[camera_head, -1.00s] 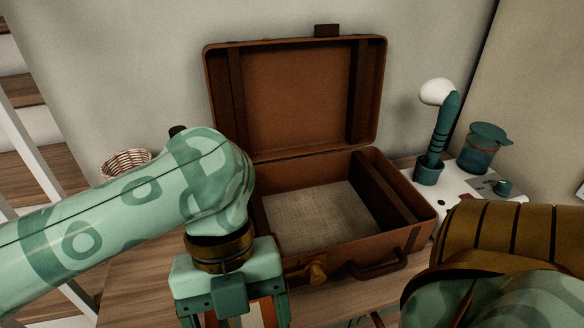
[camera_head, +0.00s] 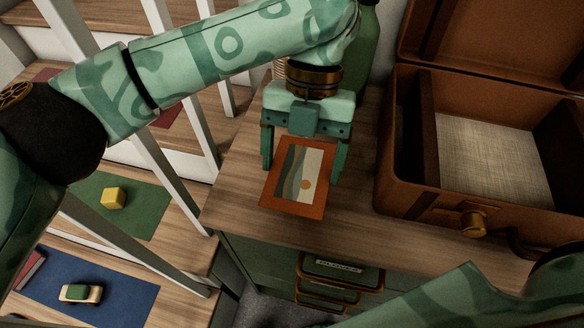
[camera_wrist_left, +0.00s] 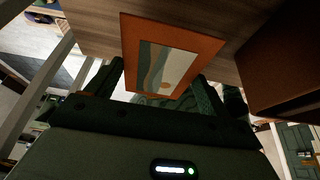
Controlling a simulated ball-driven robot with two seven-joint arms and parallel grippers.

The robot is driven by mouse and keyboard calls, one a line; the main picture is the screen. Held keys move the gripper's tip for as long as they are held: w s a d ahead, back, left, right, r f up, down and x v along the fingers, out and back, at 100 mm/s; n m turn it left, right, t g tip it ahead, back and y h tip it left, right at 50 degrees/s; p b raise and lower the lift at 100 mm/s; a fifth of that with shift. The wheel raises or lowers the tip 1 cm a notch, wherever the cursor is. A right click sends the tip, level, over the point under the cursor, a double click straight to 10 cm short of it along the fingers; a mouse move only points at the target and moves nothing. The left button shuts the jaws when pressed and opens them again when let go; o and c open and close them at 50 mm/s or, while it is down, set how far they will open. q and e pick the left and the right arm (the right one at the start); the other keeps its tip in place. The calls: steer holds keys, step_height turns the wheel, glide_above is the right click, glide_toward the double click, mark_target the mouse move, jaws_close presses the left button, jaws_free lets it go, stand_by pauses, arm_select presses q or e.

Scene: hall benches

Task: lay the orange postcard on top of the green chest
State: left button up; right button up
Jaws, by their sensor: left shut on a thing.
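The orange postcard (camera_head: 291,185) has an orange border and a picture of hills and a sun. My left gripper (camera_head: 303,172) is shut on it, and it hangs in front of or above the wooden top. In the left wrist view the postcard (camera_wrist_left: 165,65) sticks out past the fingers, picture side showing. A green front (camera_head: 258,262), which looks like the green chest, shows below the wooden top, with brass-edged, labelled parts (camera_head: 340,272). How far the chest reaches is hidden by the top and my arm. My right gripper is out of view.
An open brown suitcase (camera_head: 405,205) stands on the wooden top (camera_head: 345,225), right of my left gripper. A green bottle (camera_head: 368,45) stands behind. Stairs at left hold a yellow block (camera_head: 113,197) on a green mat and a toy car (camera_head: 80,293) on a blue mat.

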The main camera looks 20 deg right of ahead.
mark_target(297, 148)
arm_select(q)
steer(key=shift+w+f, duration=0.55)
steer(key=shift+f, duration=0.3)
steer(key=shift+w+a+f+b, duration=0.1)
steer(key=shift+w+f+b, duration=0.25)
steer(key=shift+b, duration=0.1)
steer(key=f+b, duration=0.3)
steer(key=f, duration=0.1)
steer(key=shift+w, duration=0.3)
steer(key=shift+a+r, duration=0.1)
steer(key=shift+r, duration=0.15)
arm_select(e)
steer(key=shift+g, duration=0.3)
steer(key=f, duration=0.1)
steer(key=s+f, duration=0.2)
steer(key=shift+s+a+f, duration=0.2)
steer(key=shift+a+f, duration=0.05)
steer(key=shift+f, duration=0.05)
